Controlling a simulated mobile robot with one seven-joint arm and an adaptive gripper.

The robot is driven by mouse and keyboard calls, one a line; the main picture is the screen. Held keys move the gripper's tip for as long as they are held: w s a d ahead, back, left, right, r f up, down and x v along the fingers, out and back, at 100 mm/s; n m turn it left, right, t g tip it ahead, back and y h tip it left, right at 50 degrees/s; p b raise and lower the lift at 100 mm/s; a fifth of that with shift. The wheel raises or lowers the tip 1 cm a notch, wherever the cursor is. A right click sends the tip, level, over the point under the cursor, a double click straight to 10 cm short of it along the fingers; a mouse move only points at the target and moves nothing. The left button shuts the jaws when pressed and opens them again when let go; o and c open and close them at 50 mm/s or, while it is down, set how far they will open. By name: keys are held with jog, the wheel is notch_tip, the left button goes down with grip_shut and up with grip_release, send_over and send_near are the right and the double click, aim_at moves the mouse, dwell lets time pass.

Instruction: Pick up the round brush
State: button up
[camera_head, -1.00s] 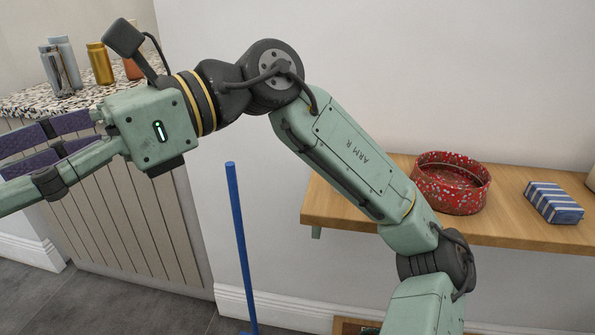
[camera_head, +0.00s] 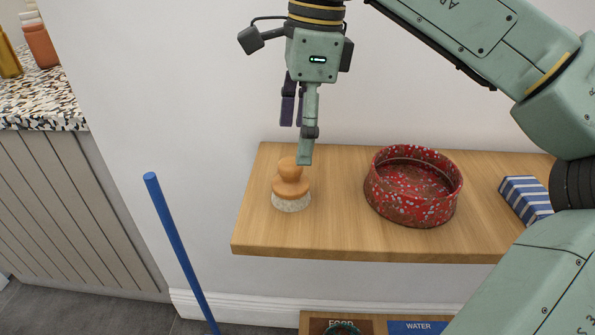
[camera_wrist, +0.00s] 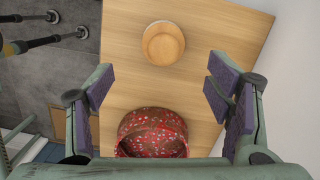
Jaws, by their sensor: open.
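The round brush (camera_head: 291,187) has an orange-brown wooden knob and pale bristles. It stands bristles down near the left end of the wooden shelf (camera_head: 335,235). In the wrist view the brush (camera_wrist: 163,43) shows from above as a round wooden disc, beyond the fingertips. My gripper (camera_head: 300,140) points down above the shelf, close to the brush in the head view, with one finger overlapping the knob's edge there. In the wrist view my gripper (camera_wrist: 157,90) has its purple-padded fingers wide apart, with nothing between the tips but shelf surface.
A red speckled bowl (camera_head: 413,187) stands right of the brush; it also shows in the wrist view (camera_wrist: 152,133). A blue striped box (camera_head: 526,199) lies further right. A blue pole (camera_head: 180,250) rises left of the shelf. The wall is close behind.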

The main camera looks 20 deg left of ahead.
aim_at(287, 162)
jog(key=f, duration=0.4)
jog(key=shift+s+a, duration=0.25)
jog(key=shift+s, duration=0.05)
jog(key=shift+w+a+f, duration=0.1)
jog(key=shift+a+f, duration=0.1)
jog(key=shift+f, duration=0.75)
jog(key=shift+s+a+f, duration=0.1)
jog(key=shift+a+f, duration=0.15)
jog(key=shift+f, duration=0.65)
jog(key=shift+w+a+f, duration=0.1)
jog(key=shift+a+f, duration=0.1)
jog(key=shift+f, duration=0.75)
jog(key=shift+c, duration=0.5)
jog(key=c, duration=1.2)
jog(key=shift+o, duration=0.2)
jog(key=shift+r, duration=0.1)
jog(key=shift+r, duration=0.55)
notch_tip(287, 162, up, 2)
jog(key=shift+r, duration=0.1)
jog(key=s+d+r+b, duration=0.1)
jog(key=s+d+b, duration=0.1)
jog(key=s+d, duration=0.9)
jog(key=shift+s+r, duration=0.3)
jog(key=shift+s, duration=0.1)
